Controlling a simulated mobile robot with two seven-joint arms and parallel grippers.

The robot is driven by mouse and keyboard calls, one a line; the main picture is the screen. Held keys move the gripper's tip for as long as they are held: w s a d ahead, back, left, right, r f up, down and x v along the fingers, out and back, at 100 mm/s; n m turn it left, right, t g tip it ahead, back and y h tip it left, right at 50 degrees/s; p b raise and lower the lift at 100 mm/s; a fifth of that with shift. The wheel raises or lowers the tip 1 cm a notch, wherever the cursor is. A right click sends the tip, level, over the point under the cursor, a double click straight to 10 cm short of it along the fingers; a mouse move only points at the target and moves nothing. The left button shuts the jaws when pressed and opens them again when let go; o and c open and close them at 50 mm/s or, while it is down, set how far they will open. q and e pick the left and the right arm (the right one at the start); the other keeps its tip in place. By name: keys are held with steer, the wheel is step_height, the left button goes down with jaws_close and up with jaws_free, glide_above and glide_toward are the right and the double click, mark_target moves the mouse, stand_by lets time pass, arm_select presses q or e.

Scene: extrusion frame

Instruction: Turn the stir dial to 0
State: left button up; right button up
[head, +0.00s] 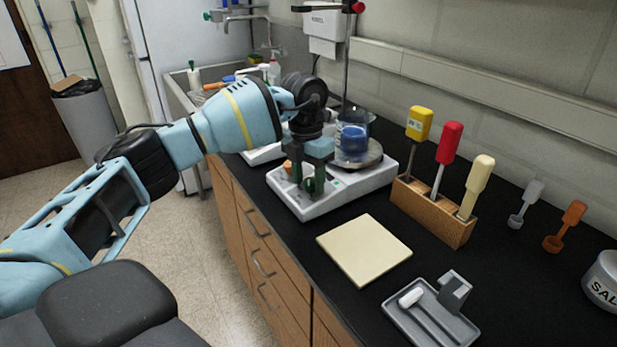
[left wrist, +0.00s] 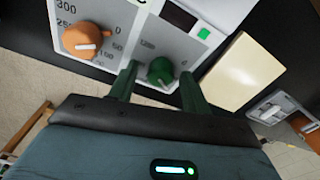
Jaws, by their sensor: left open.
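The green dial (left wrist: 160,71), which I take to be the stir dial, is on the front of the white hotplate (head: 352,194). Its pale pointer mark faces the lower side in the left wrist view; most numbers around it are hidden or too small to read. My left gripper (head: 308,176) is open at the hotplate's front. In the left wrist view its fingers (left wrist: 159,78) stand on either side of the green dial; I cannot tell whether they touch it. The orange dial (left wrist: 88,40) is left of the fingers, with numbers such as 300 around it. My right gripper is not in view.
A beaker with blue contents (head: 353,142) stands on the hotplate. A cream square pad (head: 364,249), a grey tray (head: 428,318) and a wooden rack (head: 432,213) of handled tools are to the right. Bare black counter shows between them.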

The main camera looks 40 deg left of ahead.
arm_select(q)
steer(key=shift+c, duration=0.2)
steer(key=c, duration=0.9)
steer(key=shift+r+n+p, duration=0.25)
steer(key=shift+n+p, duration=0.45)
steer(key=shift+n, duration=0.1)
steer(key=shift+c, duration=0.2)
steer(key=n+h+p, duration=0.1)
steer(key=n+p, duration=0.1)
steer(key=n, duration=0.2)
steer(key=shift+r+p, duration=0.1)
steer(key=shift+p, duration=0.2)
steer(key=shift+n+h+p, duration=0.3)
steer(key=shift+n, duration=0.8)
steer(key=shift+a+f+n+t+h, duration=0.1)
steer(key=shift+f+n+t+h, duration=0.1)
steer(key=shift+n, duration=0.8)
steer(key=shift+f+n+t+h, duration=0.1)
steer(key=shift+f+n+t, duration=0.1)
steer(key=shift+n, duration=0.8)
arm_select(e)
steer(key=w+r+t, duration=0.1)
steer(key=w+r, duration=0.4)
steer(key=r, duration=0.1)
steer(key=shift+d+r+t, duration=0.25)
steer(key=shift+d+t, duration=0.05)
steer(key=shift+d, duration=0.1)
arm_select(q)
steer(key=o, duration=1)
